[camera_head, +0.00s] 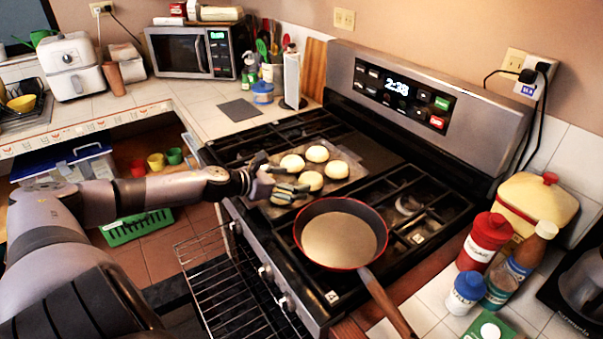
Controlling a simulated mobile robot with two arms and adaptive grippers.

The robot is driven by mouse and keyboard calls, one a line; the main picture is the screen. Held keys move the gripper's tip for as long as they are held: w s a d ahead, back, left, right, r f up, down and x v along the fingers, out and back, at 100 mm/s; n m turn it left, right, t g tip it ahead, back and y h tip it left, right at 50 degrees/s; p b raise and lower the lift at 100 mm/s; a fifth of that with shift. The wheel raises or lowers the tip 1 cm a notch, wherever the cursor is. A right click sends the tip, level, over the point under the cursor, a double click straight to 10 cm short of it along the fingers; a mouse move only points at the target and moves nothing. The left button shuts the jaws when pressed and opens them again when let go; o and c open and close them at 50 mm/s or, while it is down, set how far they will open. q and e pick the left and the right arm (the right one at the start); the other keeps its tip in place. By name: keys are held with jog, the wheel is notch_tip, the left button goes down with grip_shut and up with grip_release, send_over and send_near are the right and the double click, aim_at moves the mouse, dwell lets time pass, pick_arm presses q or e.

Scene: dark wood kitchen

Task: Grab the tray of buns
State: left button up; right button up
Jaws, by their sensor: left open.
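The tray of buns (356,172) lies on the left rear part of the black stovetop. Several pale round buns (317,154) sit on it. My left gripper (279,177) is at the tray's near left side, open, with its fingers over the edge and close to the nearest buns. The fingers hide part of the tray's left edge and partly cover a bun. I cannot tell whether they touch the tray. My right gripper is not in view.
A red-rimmed pan (340,238) stands on the burners right of the tray, its wooden handle pointing toward the front. An oven rack (235,290) sticks out below the stove front. Jars and bottles (485,242) crowd the right counter. A grey square (239,110) lies on the left counter.

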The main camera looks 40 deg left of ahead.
pick_arm(q)
jog(key=shift+w+d+p, duration=0.2)
jog(key=shift+w+p, duration=0.3)
jog(key=shift+w, duration=0.35)
jog(key=shift+w+d+f, duration=0.2)
jog(key=shift+w+f, duration=0.25)
jog(key=shift+w, duration=0.05)
jog(key=c, duration=1.9)
jog(key=shift+r, duration=0.1)
grip_shut()
jog(key=shift+r, duration=0.1)
